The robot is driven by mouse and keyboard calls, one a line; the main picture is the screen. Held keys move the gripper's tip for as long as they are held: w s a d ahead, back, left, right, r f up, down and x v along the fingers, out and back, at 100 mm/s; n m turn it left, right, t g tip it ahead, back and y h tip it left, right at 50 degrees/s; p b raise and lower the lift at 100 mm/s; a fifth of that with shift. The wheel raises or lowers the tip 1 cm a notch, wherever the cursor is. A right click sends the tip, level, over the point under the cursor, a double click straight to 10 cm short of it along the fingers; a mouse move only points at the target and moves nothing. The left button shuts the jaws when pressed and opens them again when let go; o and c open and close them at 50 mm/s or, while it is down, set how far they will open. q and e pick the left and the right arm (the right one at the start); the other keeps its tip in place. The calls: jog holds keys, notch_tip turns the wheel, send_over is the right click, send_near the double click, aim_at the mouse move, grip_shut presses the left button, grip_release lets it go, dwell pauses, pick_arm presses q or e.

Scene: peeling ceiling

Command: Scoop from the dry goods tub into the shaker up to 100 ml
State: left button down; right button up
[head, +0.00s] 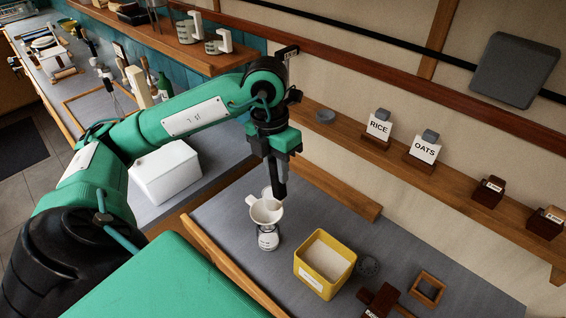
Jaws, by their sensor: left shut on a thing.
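The yellow dry goods tub (347,283) stands on the grey counter with pale contents and a white label in front. The small shaker (268,241) stands upright to its left, with a white funnel (262,214) on its mouth. My left gripper (278,190) points down just above the funnel, shut on a small pale thing that looks like the scoop (268,193). The scoop's bowl is partly hidden and overlaps the funnel's rim; I cannot tell what it contains. The shaker's fill level is too small to read. My right gripper is out of view.
RICE (379,127) and OATS (424,150) cards stand on the wall shelf. A white box (166,175) sits left, behind my arm.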

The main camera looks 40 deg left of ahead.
pick_arm(q)
jog(key=shift+s+a+f+h+b, duration=0.2)
jog(key=shift+a+f+h+b, duration=0.2)
jog(key=shift+b, duration=0.1)
jog(key=shift+w+a+f, duration=0.1)
jog(key=shift+f, duration=0.05)
jog(key=shift+w+a+f+h+b, duration=0.15)
jog(key=shift+h+b, duration=0.15)
jog(key=shift+b, duration=0.2)
jog(key=shift+a+f+h+b, duration=0.3)
jog(key=shift+h+b, duration=0.1)
jog(key=shift+b, duration=0.35)
jog(key=shift+a+f, duration=0.1)
jog(key=shift+a+f+h+b, duration=0.3)
jog(key=shift+h+b, duration=0.2)
jog(key=shift+b, duration=0.5)
jog(key=shift+a+h+b, duration=0.25)
jog(key=shift+h+b, duration=0.05)
jog(key=shift+b, duration=0.2)
jog(key=shift+a+b, duration=0.25)
jog(key=shift+b, duration=0.25)
jog(key=shift+w+r, duration=0.1)
jog(key=shift+r, duration=0.05)
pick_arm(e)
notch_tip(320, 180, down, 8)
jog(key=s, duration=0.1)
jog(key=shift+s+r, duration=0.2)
